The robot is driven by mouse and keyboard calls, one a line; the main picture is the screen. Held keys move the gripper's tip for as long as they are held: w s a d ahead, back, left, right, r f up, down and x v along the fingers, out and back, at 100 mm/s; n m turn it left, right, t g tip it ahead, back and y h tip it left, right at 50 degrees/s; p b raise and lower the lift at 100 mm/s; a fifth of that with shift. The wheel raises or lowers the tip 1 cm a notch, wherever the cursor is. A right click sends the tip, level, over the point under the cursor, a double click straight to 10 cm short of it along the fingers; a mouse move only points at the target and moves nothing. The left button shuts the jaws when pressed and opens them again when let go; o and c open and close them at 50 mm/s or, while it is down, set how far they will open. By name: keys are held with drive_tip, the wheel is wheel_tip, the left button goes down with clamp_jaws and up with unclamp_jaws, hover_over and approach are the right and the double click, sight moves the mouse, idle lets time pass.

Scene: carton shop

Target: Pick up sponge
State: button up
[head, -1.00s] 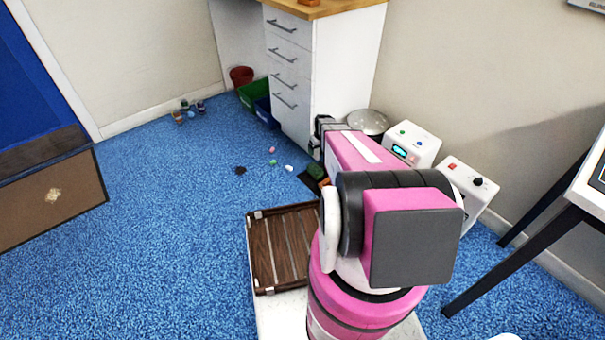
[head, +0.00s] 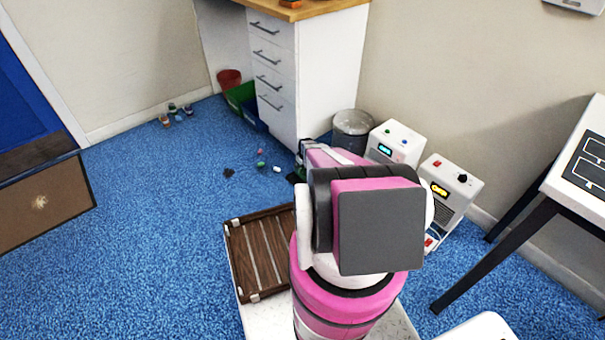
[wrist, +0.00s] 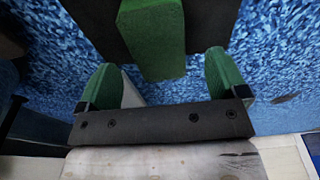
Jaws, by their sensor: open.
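A green block, which looks like the sponge (wrist: 152,40), lies over a dark flat piece (wrist: 215,22) on the blue carpet in the wrist view. My gripper (wrist: 160,78) is open, with its green-tipped fingers apart to the left and right of the sponge's near end. I see no finger touching it. In the head view my arm covers the sponge, and only a sliver of the dark piece shows beside the arm. The gripper itself is mostly hidden there behind my pink arm.
A white drawer cabinet (head: 322,75), a grey bin (head: 351,132) and two white machines (head: 394,143) (head: 447,190) stand close beyond and right of my arm. Small items (head: 261,164) lie on the carpet. Open carpet (head: 140,220) spreads left.

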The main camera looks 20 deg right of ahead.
sight(303, 169)
drive_tip(key=f, duration=0.5)
drive_tip(key=shift+w, duration=0.4)
drive_tip(key=c, duration=1.1)
drive_tip(key=shift+o, duration=0.2)
drive_tip(key=shift+r, duration=0.45)
wheel_tip(303, 169, up, 4)
drive_tip(key=shift+s+f, duration=0.1)
drive_tip(key=shift+f, duration=0.15)
drive_tip(key=s+a+r, duration=0.2)
drive_tip(key=a+r, duration=0.4)
drive_tip(key=a, duration=0.5)
drive_tip(key=shift+s+a+r, duration=0.15)
drive_tip(key=shift+s+r, duration=0.15)
drive_tip(key=shift+s, duration=0.1)
